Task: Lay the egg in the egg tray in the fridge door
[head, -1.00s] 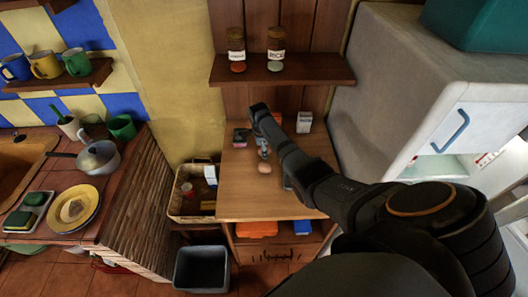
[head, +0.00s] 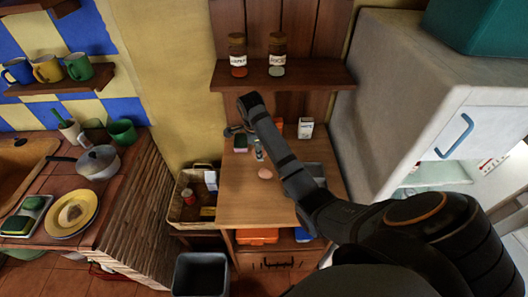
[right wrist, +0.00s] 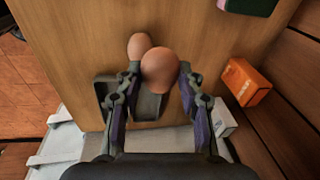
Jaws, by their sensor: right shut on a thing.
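In the right wrist view my right gripper (right wrist: 159,74) is shut on a brown egg (right wrist: 160,66), one finger on each side. A second egg (right wrist: 138,44) lies on the wooden table (right wrist: 85,45) beyond it. In the head view an egg (head: 265,174) rests on the table (head: 245,205); the held egg cannot be made out there. My right arm reaches over the table from the lower right. The white fridge (head: 385,90) stands at the right with its lower part open and bright inside. I cannot make out the egg tray in its door. My left gripper is not in view.
A dark grey tray (right wrist: 146,106) lies under the held egg. An orange box (right wrist: 246,82) and a white box (head: 306,128) stand near the wall. A shelf with two jars (head: 237,55) hangs above. A wicker basket (head: 180,207) and grey bin (head: 202,272) stand left.

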